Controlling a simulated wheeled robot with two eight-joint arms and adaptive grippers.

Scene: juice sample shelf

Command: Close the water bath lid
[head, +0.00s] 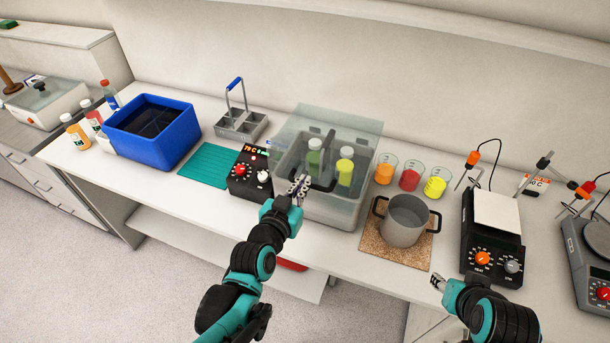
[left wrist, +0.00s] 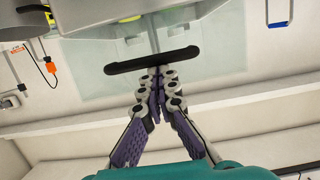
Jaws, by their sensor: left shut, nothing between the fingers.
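The water bath (head: 335,208) is a grey tub on the bench with a black control box (head: 249,174) at its left. Bottles with green and yellow contents stand inside. Its clear lid (head: 350,122) looks raised and tilted at the back; the exact angle is hard to tell. The lid's black handle (head: 328,160) also shows as a dark bar in the left wrist view (left wrist: 152,60). My left gripper (head: 301,183) is shut and empty at the bath's front left, its tips close to the handle; contact is unclear. My right gripper (head: 437,281) is low at the right, its fingers too small to judge.
A metal pot (head: 405,222) on a cork mat stands right of the bath, with beakers (head: 410,178) behind it. A hot plate (head: 492,238) is farther right. A green mat (head: 195,165), a blue bin (head: 157,145) and a bottle carrier (head: 240,124) are left.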

